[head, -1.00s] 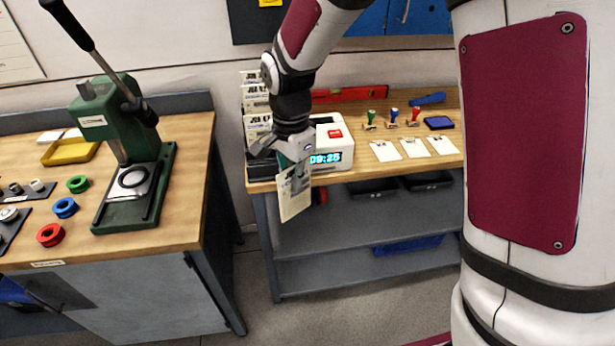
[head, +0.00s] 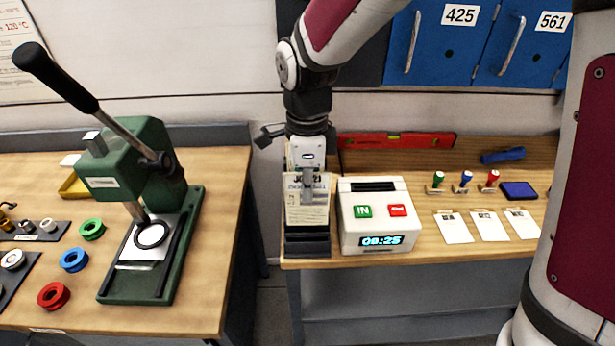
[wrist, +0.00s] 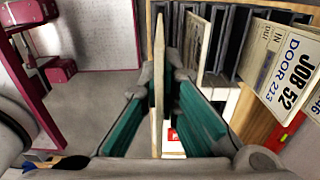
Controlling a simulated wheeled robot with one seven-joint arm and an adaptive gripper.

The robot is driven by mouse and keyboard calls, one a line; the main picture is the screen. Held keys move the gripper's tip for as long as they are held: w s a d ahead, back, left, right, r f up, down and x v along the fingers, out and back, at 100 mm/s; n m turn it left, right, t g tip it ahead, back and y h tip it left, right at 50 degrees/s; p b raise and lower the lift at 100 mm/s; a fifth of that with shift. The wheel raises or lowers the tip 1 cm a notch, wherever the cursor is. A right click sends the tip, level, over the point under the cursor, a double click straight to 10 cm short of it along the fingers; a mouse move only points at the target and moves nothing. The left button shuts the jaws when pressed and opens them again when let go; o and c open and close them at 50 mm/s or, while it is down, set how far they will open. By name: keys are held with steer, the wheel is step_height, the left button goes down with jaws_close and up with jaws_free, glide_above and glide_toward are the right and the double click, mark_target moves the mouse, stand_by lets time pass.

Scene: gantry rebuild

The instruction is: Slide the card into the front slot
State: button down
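The card (head: 293,210) stands upright in the front of the dark stepped rack (head: 307,246), left of the time clock. Its lower edge is hidden behind the rack's front. In the wrist view the card (wrist: 158,50) shows edge-on as a thin pale strip between my teal finger pads. My gripper (head: 307,190) points down over the rack, one finger in front of the card. In the wrist view the pads stand apart, with a clear gap between the card and the right pad, so my gripper looks open around it.
The white time clock (head: 373,230) stands close on the rack's right. Other cards, one marked JOB 52 (wrist: 290,70), stand in slots behind. Stamps (head: 463,182), an ink pad (head: 519,190) and several flat cards (head: 490,226) lie further right. A green press (head: 150,220) is on the left bench.

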mark_target(307, 224)
steer(key=shift+f+b, duration=2.45)
steer(key=shift+f, duration=1.5)
steer(key=shift+f, duration=0.1)
steer(key=c, duration=1.7)
jaws_free()
step_height(307, 224, up, 12)
steer(key=shift+w+r, duration=0.1)
